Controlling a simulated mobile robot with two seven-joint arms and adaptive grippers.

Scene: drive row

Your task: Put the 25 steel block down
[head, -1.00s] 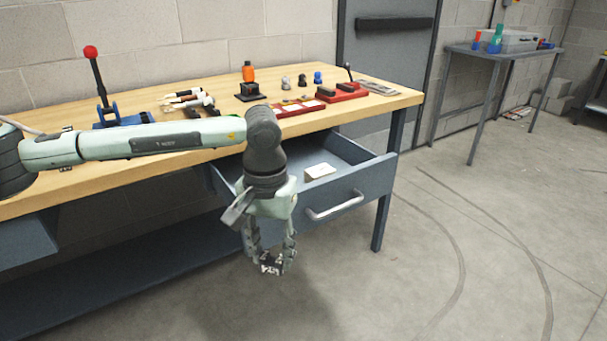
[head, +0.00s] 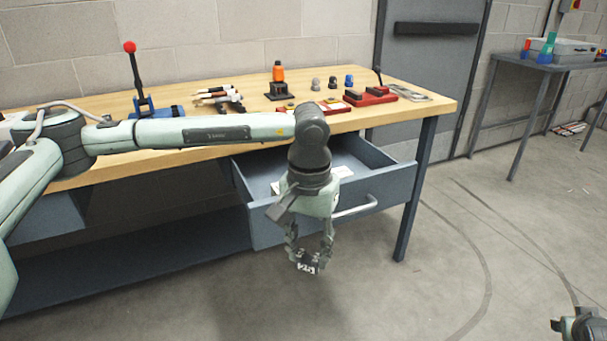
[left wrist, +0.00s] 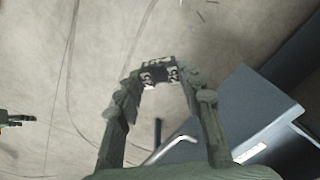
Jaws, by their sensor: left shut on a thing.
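The 25 steel block (head: 307,267) is a small dark block with white markings, and "25" shows on it in the left wrist view (left wrist: 160,74). My left gripper (head: 308,262) points down and is shut on the block. It holds the block in the air, in front of the open drawer and above the floor in the head view. My right gripper (head: 580,326) shows only in part at the bottom right corner of the head view, and its jaws cannot be made out.
The wooden bench (head: 415,101) carries a red-knobbed lever press (head: 136,85), an orange-topped item (head: 278,73), small weights and red trays. Its grey drawer (head: 385,188) stands open, with a pale item (left wrist: 250,153) inside. A side table (head: 535,66) stands far right. Floor at right is open.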

